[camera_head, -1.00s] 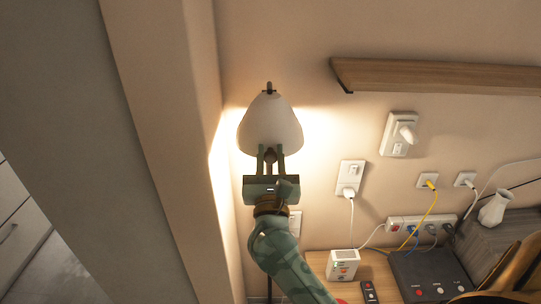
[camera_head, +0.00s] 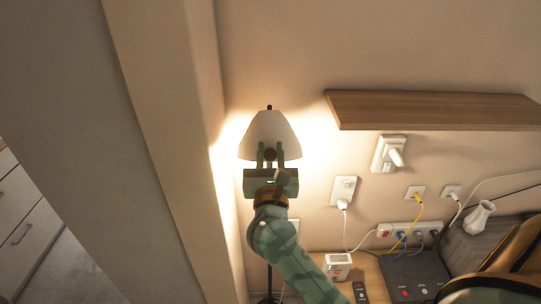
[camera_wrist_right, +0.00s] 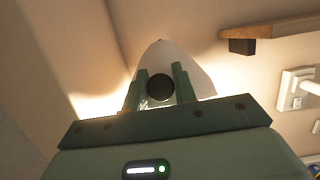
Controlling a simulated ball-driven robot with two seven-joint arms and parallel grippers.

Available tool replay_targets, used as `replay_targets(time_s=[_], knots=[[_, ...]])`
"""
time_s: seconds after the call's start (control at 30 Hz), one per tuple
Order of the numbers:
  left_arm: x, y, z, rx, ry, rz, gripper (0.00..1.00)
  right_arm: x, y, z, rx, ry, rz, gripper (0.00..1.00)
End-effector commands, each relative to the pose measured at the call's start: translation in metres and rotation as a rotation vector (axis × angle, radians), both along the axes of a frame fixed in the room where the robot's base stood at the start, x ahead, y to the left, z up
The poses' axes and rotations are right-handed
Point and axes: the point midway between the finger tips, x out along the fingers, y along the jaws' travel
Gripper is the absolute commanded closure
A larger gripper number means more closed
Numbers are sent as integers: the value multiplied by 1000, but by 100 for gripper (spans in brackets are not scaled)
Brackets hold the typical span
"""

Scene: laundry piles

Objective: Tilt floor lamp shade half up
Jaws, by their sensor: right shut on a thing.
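The floor lamp's white, lit shade (camera_head: 268,128) stands in the corner near the wall edge in the head view, narrow end up. Its light falls on the walls to both sides. My right gripper (camera_head: 270,154) is at the lower front of the shade, shut on a dark round knob between its two fingers. In the right wrist view the knob (camera_wrist_right: 160,87) sits between the fingers, with the shade (camera_wrist_right: 178,60) behind it. The lamp's pole (camera_head: 269,280) shows partly below, behind my right arm. My left gripper is not in view.
A wooden shelf (camera_head: 430,110) juts from the wall at right. Below it are sockets, a switch and cables. A wooden surface (camera_head: 374,281) at lower right bears a white box (camera_head: 338,265), a remote and a dark control box (camera_head: 415,274). A wall edge (camera_head: 165,150) is close at left.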

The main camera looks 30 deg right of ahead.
Motion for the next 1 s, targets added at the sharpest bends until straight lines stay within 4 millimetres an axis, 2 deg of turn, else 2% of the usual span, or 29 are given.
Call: replay_targets(time_s=[0.03, 0.1, 0.57, 0.6, 0.67, 1.0], knots=[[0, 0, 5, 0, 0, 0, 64, 1, -1, 8, -5, -5, -1, 100], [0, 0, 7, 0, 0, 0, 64, 2, -1, 10, -5, -5, -1, 100], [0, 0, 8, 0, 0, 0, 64, 3, -2, 12, -5, -5, -1, 100], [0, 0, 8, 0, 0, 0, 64, 3, -2, 12, -5, -4, -1, 71], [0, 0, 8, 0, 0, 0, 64, 3, -2, 12, -5, -4, -1, 54], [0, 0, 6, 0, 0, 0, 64, 0, 0, 8, -2, 0, -1, 54]])
